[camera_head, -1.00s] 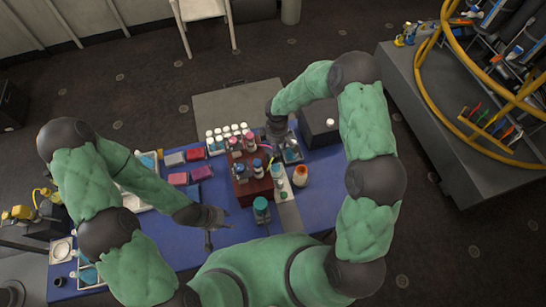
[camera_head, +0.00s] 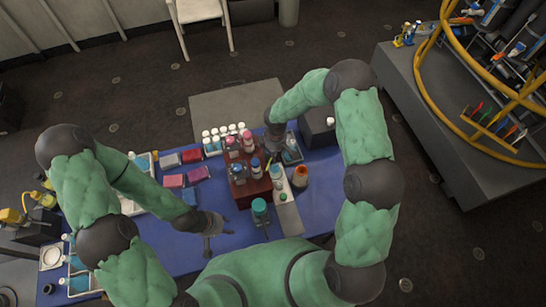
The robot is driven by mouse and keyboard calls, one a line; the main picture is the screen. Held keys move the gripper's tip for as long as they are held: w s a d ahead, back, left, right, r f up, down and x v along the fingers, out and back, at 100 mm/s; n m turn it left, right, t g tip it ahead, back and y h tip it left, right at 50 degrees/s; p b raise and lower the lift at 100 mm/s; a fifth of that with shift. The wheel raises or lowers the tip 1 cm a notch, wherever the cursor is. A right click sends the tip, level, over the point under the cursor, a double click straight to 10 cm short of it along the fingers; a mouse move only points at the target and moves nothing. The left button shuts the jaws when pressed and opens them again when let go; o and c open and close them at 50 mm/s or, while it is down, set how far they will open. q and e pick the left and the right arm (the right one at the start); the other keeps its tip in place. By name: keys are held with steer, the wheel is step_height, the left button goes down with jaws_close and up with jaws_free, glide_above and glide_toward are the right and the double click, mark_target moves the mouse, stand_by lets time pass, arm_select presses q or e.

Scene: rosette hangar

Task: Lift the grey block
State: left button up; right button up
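The grey block (camera_head: 170,161) lies flat on the blue table top (camera_head: 160,232), toward its back left. It is beside a red block (camera_head: 192,156), with a pink block (camera_head: 173,181) and a magenta block (camera_head: 198,174) in front of it. My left gripper (camera_head: 218,238) is low over the front middle of the table, well in front and to the right of the grey block. Its fingers look spread apart, with nothing between them. My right gripper (camera_head: 275,146) points down behind the red bottle rack, far right of the grey block. Its fingertips are mostly hidden.
A dark red rack (camera_head: 240,190) of bottles and a teal-capped bottle (camera_head: 260,210) stand mid-table. White-capped bottles (camera_head: 214,143) stand behind it. An orange-capped bottle (camera_head: 300,177) and a dark box (camera_head: 318,125) are at right.

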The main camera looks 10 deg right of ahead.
steer(key=shift+c, duration=0.5)
steer(key=shift+r, duration=0.15)
steer(key=shift+r+p, duration=1.55)
steer(key=shift+r, duration=0.8)
steer(key=o, duration=0.9)
steer(key=shift+c, duration=0.2)
steer(key=shift+r, duration=0.1)
step_height(320, 180, up, 7)
steer(key=p, duration=0.4)
steer(key=shift+f, duration=0.2)
